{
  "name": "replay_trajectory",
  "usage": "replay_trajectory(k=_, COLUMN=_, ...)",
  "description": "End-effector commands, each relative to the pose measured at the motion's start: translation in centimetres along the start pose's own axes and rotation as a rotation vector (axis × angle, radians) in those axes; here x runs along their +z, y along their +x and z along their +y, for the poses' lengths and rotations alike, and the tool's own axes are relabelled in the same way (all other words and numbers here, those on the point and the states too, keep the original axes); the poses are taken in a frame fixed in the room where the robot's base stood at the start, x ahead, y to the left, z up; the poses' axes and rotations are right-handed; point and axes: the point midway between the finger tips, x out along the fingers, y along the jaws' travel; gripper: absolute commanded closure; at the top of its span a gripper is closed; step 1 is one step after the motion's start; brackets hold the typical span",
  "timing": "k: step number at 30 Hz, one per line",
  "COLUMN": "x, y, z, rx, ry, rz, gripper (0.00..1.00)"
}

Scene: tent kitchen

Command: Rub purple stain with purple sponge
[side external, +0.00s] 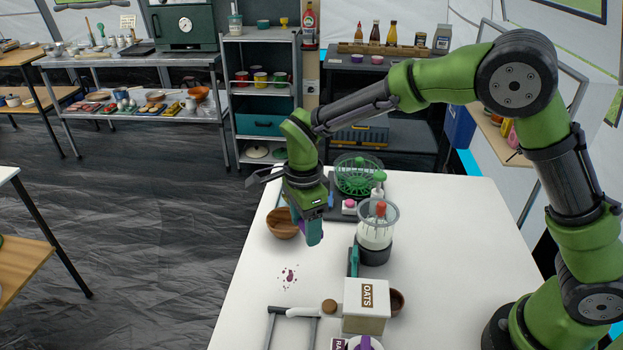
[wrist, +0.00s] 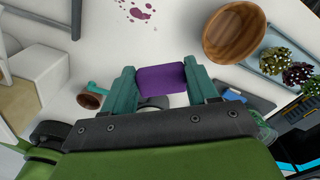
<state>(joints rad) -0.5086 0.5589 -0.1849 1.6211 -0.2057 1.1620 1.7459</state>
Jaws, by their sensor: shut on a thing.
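My gripper (side external: 309,232) hangs above the white table, and in the wrist view my gripper (wrist: 165,82) is shut on the purple sponge (wrist: 162,78). The sponge is clear of the tabletop, as far as I can tell. In the side view only a small purple sliver of it shows between the teal fingers. The purple stain (side external: 290,276) is several dark purple spots on the white table, below and a little left of the gripper in the side view. The stain (wrist: 137,13) also shows at the top edge of the wrist view, apart from the sponge.
A wooden bowl (side external: 282,223) stands beside the gripper. A blender-like clear container (side external: 375,226) stands to its right. An oats box (side external: 366,312), a small brown bowl (side external: 397,301) and a grey metal frame (side external: 292,313) are near the front. The table (side external: 253,290) is bare around the stain.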

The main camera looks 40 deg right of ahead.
Motion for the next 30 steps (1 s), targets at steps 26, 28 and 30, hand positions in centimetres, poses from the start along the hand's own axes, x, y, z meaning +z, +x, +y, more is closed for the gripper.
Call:
replay_trajectory(k=26, x=4.2, y=1.0, z=-1.1, rx=-0.017, ry=-1.058, rz=-0.005, gripper=0.66)
replay_trajectory(k=28, x=4.2, y=1.6, z=-1.1, rx=-0.016, ry=-1.058, rz=-0.005, gripper=0.66)
replay_trajectory(k=30, x=4.2, y=2.2, z=-1.1, rx=-0.016, ry=-1.057, rz=-0.006, gripper=0.66)
